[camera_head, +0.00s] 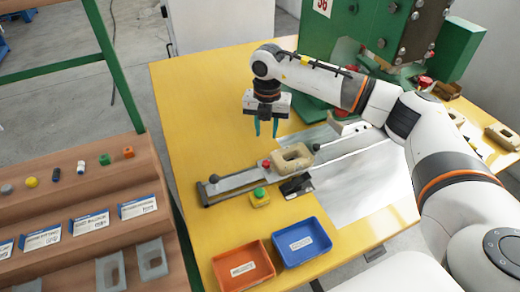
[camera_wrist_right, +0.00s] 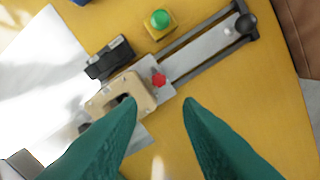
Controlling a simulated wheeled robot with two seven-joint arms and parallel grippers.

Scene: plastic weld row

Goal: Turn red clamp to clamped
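The red clamp part (camera_head: 266,164) is a small red knob at the left edge of the tan block (camera_head: 292,158) on the grey rail fixture (camera_head: 232,184). In the right wrist view the red knob (camera_wrist_right: 159,80) shows beside the tan block (camera_wrist_right: 121,97), just beyond the fingertips. My right gripper (camera_head: 267,129) points down above the fixture, with its two green fingers apart and nothing between them; it also shows in the wrist view (camera_wrist_right: 163,102). I cannot tell which position the clamp is in. My left gripper is not in view.
A green button on a yellow base (camera_head: 260,195) and a black block (camera_head: 297,187) lie near the rail. The rail ends in a dark ball knob (camera_head: 214,179). An orange bin (camera_head: 243,267) and a blue bin (camera_head: 301,242) stand in front. The table's left part is clear.

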